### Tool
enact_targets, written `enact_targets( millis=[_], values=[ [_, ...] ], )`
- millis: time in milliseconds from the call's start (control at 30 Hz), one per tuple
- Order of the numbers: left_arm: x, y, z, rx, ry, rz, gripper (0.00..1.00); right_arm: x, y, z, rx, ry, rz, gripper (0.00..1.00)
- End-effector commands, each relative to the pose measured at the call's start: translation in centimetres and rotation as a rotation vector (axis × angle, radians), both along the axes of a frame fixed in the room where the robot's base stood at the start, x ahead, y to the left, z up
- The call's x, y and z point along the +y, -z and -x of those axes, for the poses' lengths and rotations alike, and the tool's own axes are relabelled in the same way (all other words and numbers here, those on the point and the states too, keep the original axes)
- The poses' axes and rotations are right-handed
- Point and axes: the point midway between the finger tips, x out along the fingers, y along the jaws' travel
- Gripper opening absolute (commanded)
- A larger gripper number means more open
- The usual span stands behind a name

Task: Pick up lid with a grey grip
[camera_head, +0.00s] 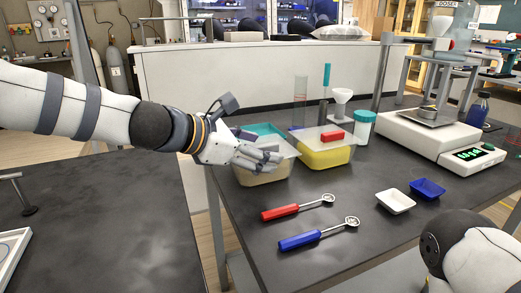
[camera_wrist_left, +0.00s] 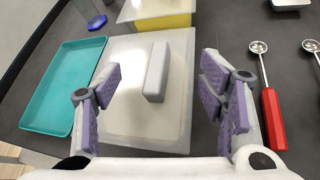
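The lid (camera_wrist_left: 125,120) is pale and see-through, with a grey block grip (camera_wrist_left: 157,72) standing on it. It lies over the container (camera_head: 262,177) with tan contents at the table's left edge. My left gripper (camera_head: 262,155) is above this container and hides much of the lid in the head view. In the left wrist view its fingers (camera_wrist_left: 160,95) are spread wide, one on each side of the grip, with clear gaps. Nothing is held. Only part of my right arm shows at lower right; its gripper is out of view.
A yellow container (camera_head: 325,158) with a red-gripped lid stands close to the right. A teal tray (camera_wrist_left: 62,88) lies left of the lid in the wrist view. Red (camera_head: 292,209) and blue (camera_head: 315,237) scoops lie in front. A scale (camera_head: 430,135) stands at right.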

Motion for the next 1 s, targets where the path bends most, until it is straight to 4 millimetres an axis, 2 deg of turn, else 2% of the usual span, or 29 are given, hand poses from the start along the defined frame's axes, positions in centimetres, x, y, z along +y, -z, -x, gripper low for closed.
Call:
enact_targets(
  millis=[33,167,200,667,767,833,1000],
  values=[
    [0.0,0.0,0.0,0.0,0.0,0.0,0.44,0.0,0.0,0.0,0.0,0.0,0.0,0.0],
    [0.0,0.0,0.0,0.0,0.0,-0.001,0.15,0.0,0.0,0.0,0.0,0.0,0.0,0.0],
    [0.1,0.0,0.0,0.0,0.0,-0.001,0.11,0.0,0.0,0.0,0.0,0.0,0.0,0.0],
    [0.0,-0.5,0.0,-0.003,0.0,-0.002,0.1,0.0,-0.1,-0.1,-0.005,0.0,0.0,0.0],
    [0.0,-2.0,0.0,-0.008,0.002,-0.003,0.1,0.0,-0.6,-0.6,-0.02,0.0,0.0,0.0],
    [0.0,-3.8,0.1,-0.015,0.001,-0.004,0.1,0.0,-1.1,-1.1,-0.038,0.0,0.0,0.0],
    [-2.5,-8.0,2.5,-0.018,0.004,-0.004,0.1,0.0,-2.2,-2.3,-0.08,0.001,-0.001,0.0]
  ],
)
